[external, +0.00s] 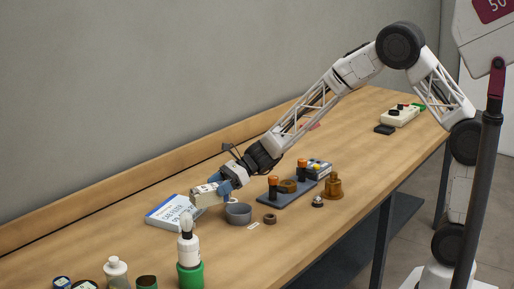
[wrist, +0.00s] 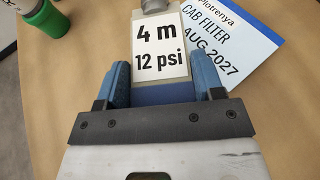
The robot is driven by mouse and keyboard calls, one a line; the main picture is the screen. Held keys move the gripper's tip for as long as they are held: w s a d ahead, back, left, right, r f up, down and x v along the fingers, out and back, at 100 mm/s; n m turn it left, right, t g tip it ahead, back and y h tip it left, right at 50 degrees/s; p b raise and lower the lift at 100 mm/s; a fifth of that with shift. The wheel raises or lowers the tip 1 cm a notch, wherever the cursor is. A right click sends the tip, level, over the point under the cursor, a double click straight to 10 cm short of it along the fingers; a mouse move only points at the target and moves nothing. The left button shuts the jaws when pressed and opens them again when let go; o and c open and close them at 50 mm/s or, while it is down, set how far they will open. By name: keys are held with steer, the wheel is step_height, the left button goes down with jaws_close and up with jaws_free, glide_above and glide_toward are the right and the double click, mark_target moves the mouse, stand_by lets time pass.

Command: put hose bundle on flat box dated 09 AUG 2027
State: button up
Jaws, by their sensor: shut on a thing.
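My gripper (wrist: 165,85) is shut on the hose bundle (wrist: 160,45), a pale block with a white label reading "4 m 12 psi". In the external view, my gripper (external: 228,183) holds the bundle (external: 207,195) by the right end of a flat white and blue box (external: 170,214). In the wrist view, the flat box (wrist: 235,45) reads "CAB FILTER" and "AUG 2027"; the bundle covers its left part, and the day number is not visible. I cannot tell how high the bundle is above the box.
A grey bowl (external: 238,214) stands just right of the bundle. A blue tray with orange-topped posts (external: 285,192) lies farther right. Small jars stand at the front left.

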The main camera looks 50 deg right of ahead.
steer(key=w+a, duration=0.1)
steer(key=w, duration=0.3)
steer(key=w+a, duration=0.1)
steer(key=w, duration=0.3)
steer(key=w+a+f, duration=0.1)
steer(key=w+a, duration=0.1)
steer(key=w, duration=0.2)
steer(key=shift+w+a+f, duration=0.1)
steer(key=shift+w, duration=0.1)
steer(key=shift+f, duration=0.1)
steer(key=shift+f, duration=1.65)
steer(key=shift+f, duration=0.15)
steer(key=o, duration=1.2)
steer(key=shift+c, duration=0.2)
steer(key=shift+v, duration=0.95)
steer(key=v, duration=1)
steer(key=shift+r, duration=0.2)
